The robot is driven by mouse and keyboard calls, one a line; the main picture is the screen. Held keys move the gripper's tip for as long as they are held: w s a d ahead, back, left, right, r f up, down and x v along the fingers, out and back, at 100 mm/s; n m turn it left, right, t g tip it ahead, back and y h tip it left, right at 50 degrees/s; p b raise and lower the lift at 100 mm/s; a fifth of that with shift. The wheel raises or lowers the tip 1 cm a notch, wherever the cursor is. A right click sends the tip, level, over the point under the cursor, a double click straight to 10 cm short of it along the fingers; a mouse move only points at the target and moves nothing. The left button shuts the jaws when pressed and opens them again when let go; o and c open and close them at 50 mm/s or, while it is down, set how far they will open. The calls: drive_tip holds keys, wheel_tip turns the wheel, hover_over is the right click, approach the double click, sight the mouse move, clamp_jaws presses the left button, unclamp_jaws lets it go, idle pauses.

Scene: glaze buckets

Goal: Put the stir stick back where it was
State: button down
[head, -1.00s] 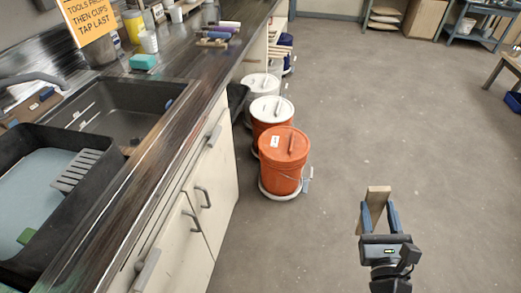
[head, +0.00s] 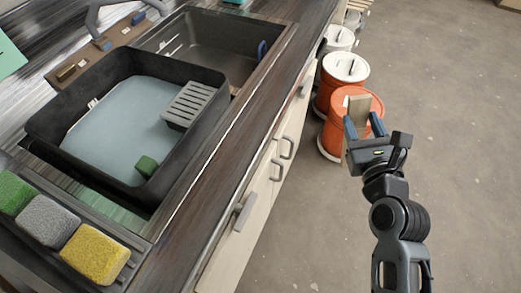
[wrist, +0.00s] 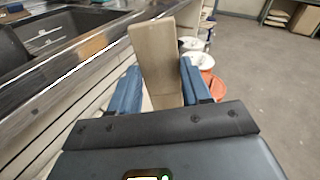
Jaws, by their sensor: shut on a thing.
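My gripper (head: 364,126) is shut on the stir stick (head: 358,108), a flat pale wooden paddle that stands up between the blue fingers. In the wrist view the stick (wrist: 156,62) rises from between the fingers (wrist: 155,88) and leans slightly left. In the head view the gripper and stick overlap the orange bucket with an orange lid (head: 337,133), hiding part of it. Behind it stand an orange bucket with a white lid (head: 346,66) and a white-lidded bucket (head: 339,36).
The counter holds a dark sink (head: 190,50), a black tub (head: 60,93) with pale water and a grey slotted piece (head: 193,105), and green, grey and yellow sponges (head: 95,254). Cabinet handles (head: 243,212) stick out below the counter edge. The floor (head: 470,130) on the right is open.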

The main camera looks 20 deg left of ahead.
drive_tip(key=w+a+r+n+g+y+b, duration=0.1)
drive_tip(key=a+r+n+g+y, duration=0.15)
drive_tip(key=a+r, duration=0.35)
drive_tip(key=w+a+r+n+g+y+b, duration=0.1)
drive_tip(key=a+r+n+g, duration=0.2)
drive_tip(key=a, duration=0.6)
drive_tip(key=s+a+r+n+g+h+b, duration=0.2)
drive_tip(key=s+a+r+n+g, duration=0.4)
drive_tip(key=a+r+g, duration=0.35)
drive_tip(key=s+a+n+g+h+b, duration=0.1)
drive_tip(key=s+n+g+h+b, duration=0.3)
drive_tip(key=s+n, duration=0.55)
drive_tip(key=s+d+f+n+t+h+b, duration=0.2)
drive_tip(key=s+d+f+n+t+h, duration=0.15)
drive_tip(key=d+f+n, duration=0.65)
drive_tip(key=s+a+f, duration=0.1)
drive_tip(key=a, duration=0.2)
drive_tip(key=s+a+f+m, duration=0.1)
drive_tip(key=a+f, duration=0.1)
drive_tip(key=a, duration=0.1)
drive_tip(key=s+a+f+m, duration=0.1)
drive_tip(key=a+f, duration=0.1)
drive_tip(key=a, duration=0.1)
drive_tip(key=shift+s+a+f, duration=0.1)
drive_tip(key=shift+a, duration=0.05)
drive_tip(key=shift+a+f, duration=0.15)
drive_tip(key=shift+f, duration=1.95)
drive_tip(key=c, duration=0.5)
unclamp_jaws()
